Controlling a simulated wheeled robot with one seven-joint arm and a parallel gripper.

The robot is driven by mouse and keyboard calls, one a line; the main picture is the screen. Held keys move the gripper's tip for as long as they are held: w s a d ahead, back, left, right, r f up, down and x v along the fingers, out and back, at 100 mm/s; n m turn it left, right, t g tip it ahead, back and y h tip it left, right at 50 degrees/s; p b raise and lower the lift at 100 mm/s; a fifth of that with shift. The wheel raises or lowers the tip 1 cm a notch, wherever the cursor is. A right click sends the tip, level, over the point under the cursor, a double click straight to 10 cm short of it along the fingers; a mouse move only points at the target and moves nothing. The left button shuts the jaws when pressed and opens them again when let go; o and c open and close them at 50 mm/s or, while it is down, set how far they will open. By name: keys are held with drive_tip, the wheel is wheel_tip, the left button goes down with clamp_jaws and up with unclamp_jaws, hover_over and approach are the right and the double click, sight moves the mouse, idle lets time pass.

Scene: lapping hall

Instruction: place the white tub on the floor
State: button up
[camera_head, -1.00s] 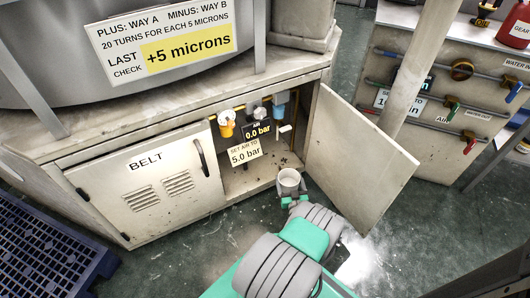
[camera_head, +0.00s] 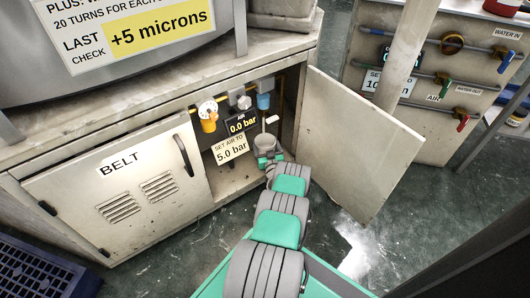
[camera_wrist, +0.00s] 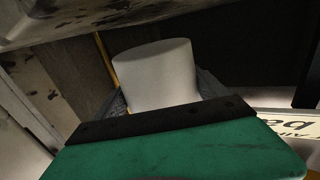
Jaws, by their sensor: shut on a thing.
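The white tub (camera_head: 266,142) is at the open cabinet's mouth, held at the end of my arm. It looks light grey and its open top shows in the head view. My gripper (camera_head: 270,158) is shut on it. In the wrist view the tub (camera_wrist: 160,74) fills the middle, between dark finger pads (camera_wrist: 208,84) on both sides. Its underside and the spot below it are hidden by my arm. The green floor (camera_head: 215,245) shows in front of the cabinet.
The cabinet's right door (camera_head: 350,140) stands open; the BELT door (camera_head: 125,190) is shut. Inside are a yellow-and-white fitting (camera_head: 208,115), a 0.0 bar display (camera_head: 241,123) and a 5.0 bar sign (camera_head: 230,150). A blue pallet (camera_head: 40,270) lies at left. A valve panel (camera_head: 430,100) stands at right.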

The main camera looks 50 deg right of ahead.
sight(263, 142)
drive_tip(key=f+b, duration=0.2)
drive_tip(key=f, duration=0.1)
drive_tip(key=shift+w+d+f, duration=0.15)
drive_tip(key=shift+w+f, duration=0.05)
drive_tip(key=shift+f, duration=0.1)
drive_tip(key=shift+r, duration=0.15)
drive_tip(key=o, duration=1.3)
drive_tip(key=shift+f, duration=0.2)
drive_tip(key=shift+r, duration=0.2)
drive_tip(key=shift+p+v, duration=2.85)
drive_tip(key=shift+v, duration=3.2)
